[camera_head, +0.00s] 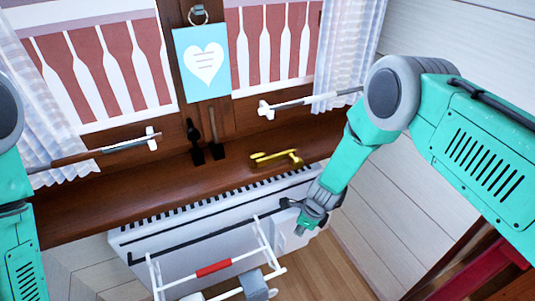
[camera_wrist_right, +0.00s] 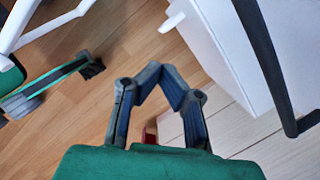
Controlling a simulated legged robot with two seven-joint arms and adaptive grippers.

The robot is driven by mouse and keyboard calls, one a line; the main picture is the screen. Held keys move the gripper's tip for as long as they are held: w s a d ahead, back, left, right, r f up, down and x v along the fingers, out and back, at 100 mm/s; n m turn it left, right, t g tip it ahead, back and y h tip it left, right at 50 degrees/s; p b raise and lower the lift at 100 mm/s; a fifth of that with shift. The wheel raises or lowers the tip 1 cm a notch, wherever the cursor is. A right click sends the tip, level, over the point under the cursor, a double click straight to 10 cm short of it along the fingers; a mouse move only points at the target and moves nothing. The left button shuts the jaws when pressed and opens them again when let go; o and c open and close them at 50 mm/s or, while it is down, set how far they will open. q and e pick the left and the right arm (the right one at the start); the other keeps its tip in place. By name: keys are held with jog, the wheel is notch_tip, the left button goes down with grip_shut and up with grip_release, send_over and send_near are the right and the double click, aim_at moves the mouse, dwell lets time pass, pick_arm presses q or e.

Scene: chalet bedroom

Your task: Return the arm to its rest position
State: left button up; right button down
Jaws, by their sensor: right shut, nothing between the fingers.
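My right arm comes in from the right in the head view, its forearm angled down and to the left. My right gripper (camera_head: 303,222) is at the forearm's end, in front of the right end of the white radiator (camera_head: 165,243). In the right wrist view the right gripper (camera_wrist_right: 158,72) has its fingertips together, with nothing between them. Below it are floor boards. Green parts of my left arm show at the left edge of the head view; the left gripper is out of view.
A wooden sill (camera_head: 110,187) runs above the radiator, with a brass-coloured object (camera_head: 276,158) and dark slim objects on it. A white tubular frame with a red section (camera_head: 213,268) stands at the bottom. Bare floor (camera_head: 335,272) shows at lower right.

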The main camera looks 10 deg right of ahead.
jog(key=s+d+n+g+h, duration=0.1)
jog(key=s+d+n+h, duration=0.35)
jog(key=s+n, duration=0.75)
jog(key=s+d+r+n+y, duration=0.1)
jog(key=s+r+n, duration=0.2)
jog(key=s+n, duration=0.4)
jog(key=s+d+r+n+y, duration=0.1)
jog(key=s+d+r+n, duration=0.1)
jog(key=s+r+n, duration=0.2)
jog(key=s+n, duration=0.3)
jog(key=s, duration=0.5)
jog(key=shift+d, duration=0.25)
